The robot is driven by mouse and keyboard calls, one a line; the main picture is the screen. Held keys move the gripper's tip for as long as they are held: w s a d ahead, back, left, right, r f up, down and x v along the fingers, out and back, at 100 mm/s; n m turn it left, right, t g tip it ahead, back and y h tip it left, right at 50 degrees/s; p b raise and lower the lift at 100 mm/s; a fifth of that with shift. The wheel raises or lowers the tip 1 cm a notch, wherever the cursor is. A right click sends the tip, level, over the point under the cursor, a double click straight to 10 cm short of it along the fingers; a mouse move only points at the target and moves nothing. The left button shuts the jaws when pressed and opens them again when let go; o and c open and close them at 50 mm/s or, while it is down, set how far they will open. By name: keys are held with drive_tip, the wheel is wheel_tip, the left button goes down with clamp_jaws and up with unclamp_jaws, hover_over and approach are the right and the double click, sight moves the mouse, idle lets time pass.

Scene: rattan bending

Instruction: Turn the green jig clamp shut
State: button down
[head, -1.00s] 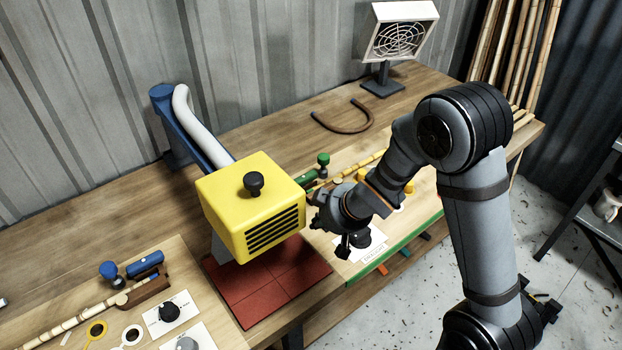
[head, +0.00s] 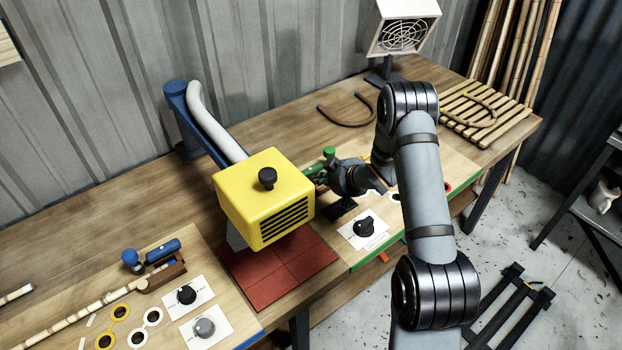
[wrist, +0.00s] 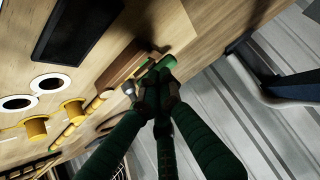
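The green jig clamp (head: 329,153) stands on the board right of the yellow box, its round green knob upright in the head view. In the wrist view its green handle (wrist: 160,67) lies beside a brown wooden block (wrist: 124,66). My gripper (head: 318,176) is at the clamp, reaching in from the right. In the wrist view the dark fingers of my gripper (wrist: 160,94) come close together at the near end of the green handle. Their tips hide what is between them, so a firm hold cannot be made out.
The yellow slotted box (head: 262,200) stands close left of my gripper, over a red tiled pad (head: 270,275). A black dial (head: 364,227) on a white card is in front. A bent rattan piece (head: 345,120) lies behind. Yellow pegs (wrist: 36,128) stand near the jig.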

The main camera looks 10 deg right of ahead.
sight(310, 174)
drive_tip(key=shift+p+x, duration=0.7)
drive_tip(key=shift+x, duration=2.35)
